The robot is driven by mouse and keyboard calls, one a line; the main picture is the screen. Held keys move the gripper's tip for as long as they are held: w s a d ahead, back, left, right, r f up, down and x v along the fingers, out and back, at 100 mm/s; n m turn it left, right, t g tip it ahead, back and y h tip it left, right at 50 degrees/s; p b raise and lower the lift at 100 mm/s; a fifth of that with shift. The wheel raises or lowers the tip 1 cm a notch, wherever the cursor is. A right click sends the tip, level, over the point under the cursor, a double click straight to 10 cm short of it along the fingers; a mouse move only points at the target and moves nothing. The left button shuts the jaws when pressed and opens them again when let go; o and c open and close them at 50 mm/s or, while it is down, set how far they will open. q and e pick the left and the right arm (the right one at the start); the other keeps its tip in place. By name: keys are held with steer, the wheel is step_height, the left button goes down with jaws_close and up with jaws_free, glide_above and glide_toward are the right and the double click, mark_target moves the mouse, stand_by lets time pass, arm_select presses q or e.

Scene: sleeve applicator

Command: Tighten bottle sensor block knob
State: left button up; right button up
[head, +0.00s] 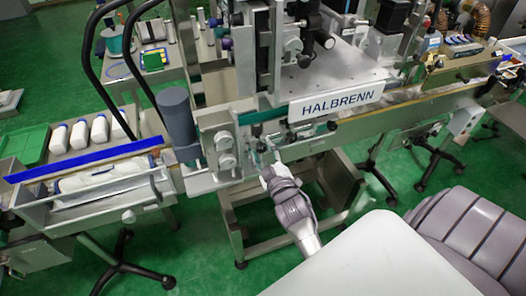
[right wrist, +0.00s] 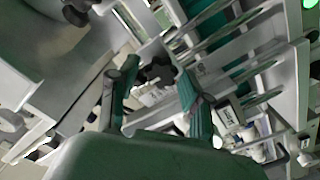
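A black lobed knob (right wrist: 157,70) shows in the right wrist view, between and just beyond my right gripper's (right wrist: 158,86) two green fingertips. The fingers are spread apart, with visible gaps to the knob; I cannot tell whether either one touches it. In the head view my right gripper (head: 262,156) is at the front of the labelling machine, just below the small parts on its green-edged rail. The sensor block and the knob are too small and partly hidden there to make out clearly. My left gripper is not in view.
Two round grey knobs (head: 226,150) sit left of the gripper on the machine front. The HALBRENN plate (head: 337,102) is above right. Metal rods (right wrist: 235,45) run close to the right finger in the wrist view.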

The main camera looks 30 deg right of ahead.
steer(key=shift+o, duration=0.2)
steer(key=shift+s, duration=0.1)
steer(key=v, duration=0.7)
steer(key=shift+s, duration=0.15)
